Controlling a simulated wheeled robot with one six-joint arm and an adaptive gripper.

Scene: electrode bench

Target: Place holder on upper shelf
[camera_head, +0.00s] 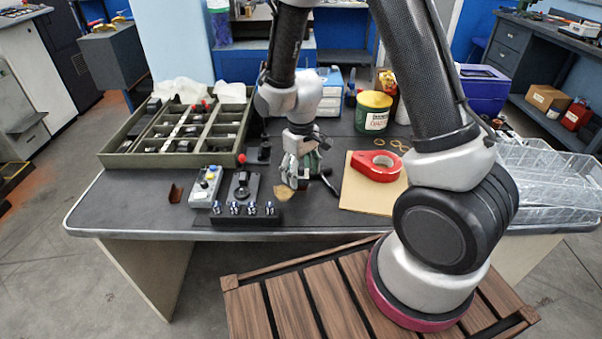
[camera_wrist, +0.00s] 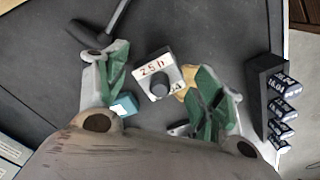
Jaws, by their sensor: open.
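A low black holder (camera_head: 233,220) with several blue-and-silver cylinders in a row lies near the front edge of the bench. In the wrist view the holder (camera_wrist: 256,88) is at the right, outside my fingers. My gripper (camera_head: 297,182) is open and low over the bench, to the right of and behind the holder. In the wrist view its two green-padded fingers (camera_wrist: 160,85) are spread. A small white block marked in red, with a grey knob (camera_wrist: 159,88), shows between them, and no grip on it is visible. I cannot tell which surface is the upper shelf.
A green compartment tray (camera_head: 178,160) stands at the left. A grey box with buttons (camera_head: 204,187) and a black base with a knob (camera_head: 241,188) are near the holder. Red tape (camera_head: 375,166), a green tin (camera_head: 372,112) and clear bins (camera_head: 545,180) are on the right.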

